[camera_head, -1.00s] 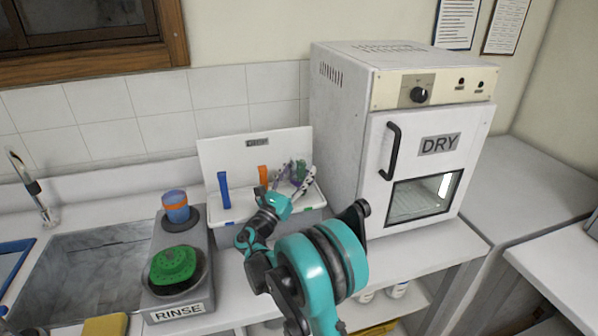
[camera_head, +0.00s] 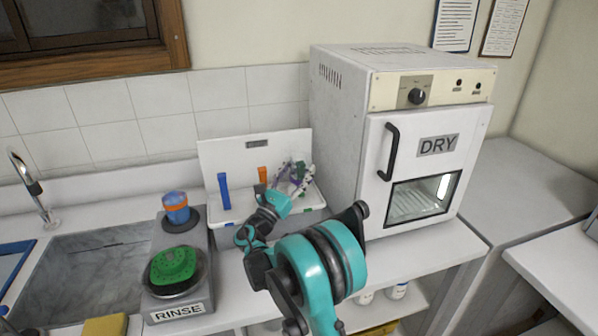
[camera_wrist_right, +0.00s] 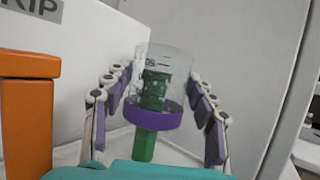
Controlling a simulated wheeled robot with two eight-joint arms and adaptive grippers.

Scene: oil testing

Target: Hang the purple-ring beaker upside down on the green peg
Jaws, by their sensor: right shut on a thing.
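The purple-ring beaker (camera_wrist_right: 172,90) is clear glass with a purple band low on it in the right wrist view. My right gripper (camera_wrist_right: 160,100) has a finger on each side of it and is shut on it. The green peg (camera_wrist_right: 144,146) shows through the glass and below the band; it appears to be inside the beaker, but the exact depth is hard to tell. In the head view my right gripper (camera_head: 295,175) is at the right part of the drip rack (camera_head: 240,208), and the beaker is mostly hidden by it. My left gripper is not in view.
A blue peg (camera_head: 224,191) and an orange peg (camera_head: 262,175) stand left of the gripper. The drying oven (camera_head: 345,110) stands close on the right. The rinse station (camera_head: 178,310) holds a green piece (camera_head: 172,265) and a blue beaker with an orange ring (camera_head: 176,207).

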